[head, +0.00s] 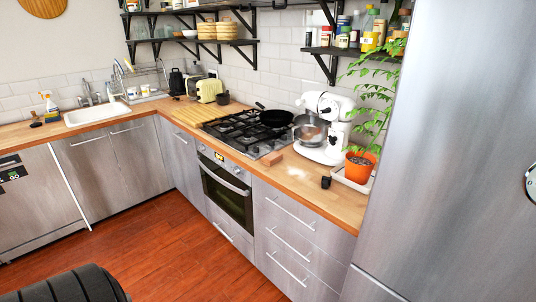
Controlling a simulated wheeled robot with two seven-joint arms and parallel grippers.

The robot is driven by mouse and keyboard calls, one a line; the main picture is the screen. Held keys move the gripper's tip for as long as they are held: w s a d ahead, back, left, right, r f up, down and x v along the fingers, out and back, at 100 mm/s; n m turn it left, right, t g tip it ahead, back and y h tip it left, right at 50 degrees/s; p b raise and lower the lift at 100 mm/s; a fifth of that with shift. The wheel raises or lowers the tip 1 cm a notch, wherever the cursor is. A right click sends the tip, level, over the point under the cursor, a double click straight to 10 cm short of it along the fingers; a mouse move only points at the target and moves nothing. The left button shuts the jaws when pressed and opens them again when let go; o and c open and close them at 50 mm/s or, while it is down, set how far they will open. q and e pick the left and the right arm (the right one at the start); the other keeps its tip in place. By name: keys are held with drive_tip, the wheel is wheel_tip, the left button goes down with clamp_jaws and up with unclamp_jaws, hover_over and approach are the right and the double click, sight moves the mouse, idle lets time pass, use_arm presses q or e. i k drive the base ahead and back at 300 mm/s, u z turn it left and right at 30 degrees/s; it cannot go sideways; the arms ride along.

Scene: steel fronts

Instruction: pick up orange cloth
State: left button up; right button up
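I cannot make out an orange cloth in the head view. A small orange-brown block-like item (272,159) lies on the wooden counter (335,205) at the front right corner of the hob; it is too small to tell what it is. The only clearly orange thing is a plant pot (359,168) on a white tray at the right end of the counter. Neither of my grippers is in view.
A gas hob (245,130) with a black pan (274,117) sits above the oven (227,192). A white stand mixer (325,127) stands beside it. The steel fridge (460,150) fills the right side. A sink (96,113) is at left. The wooden floor (150,245) is largely clear.

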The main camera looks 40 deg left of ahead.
sight(270, 159)
drive_tip(key=u, duration=1.2)
